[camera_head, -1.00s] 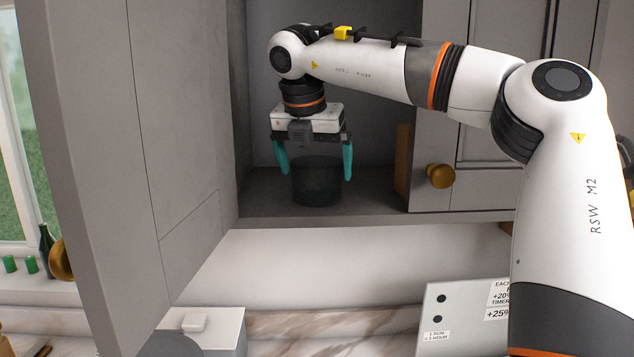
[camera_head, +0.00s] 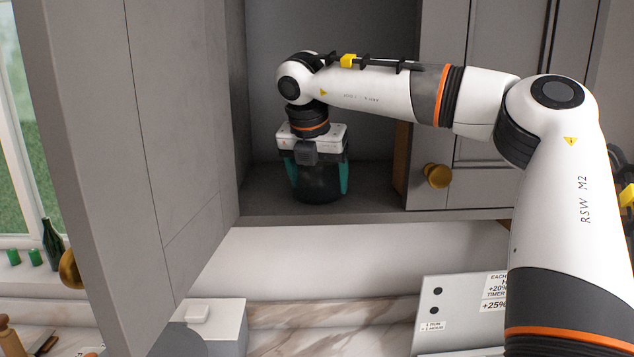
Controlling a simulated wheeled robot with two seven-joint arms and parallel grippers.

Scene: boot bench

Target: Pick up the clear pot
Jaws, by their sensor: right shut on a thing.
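The clear pot (camera_head: 319,186) looks dark and see-through and stands on the floor of the open wall cupboard, near its front edge. My right gripper (camera_head: 318,183) reaches down from above. Its teal fingers are shut on the pot, one at each side, and its body hides the pot's top. The pot appears to rest on the cupboard floor. My left gripper is not in view.
The cupboard's open door (camera_head: 170,140) fills the left side, with a brass knob. A closed door (camera_head: 480,185) with a brass knob (camera_head: 437,176) stands at right. Below are a white box (camera_head: 213,318), a sign board (camera_head: 455,309) and a marble counter.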

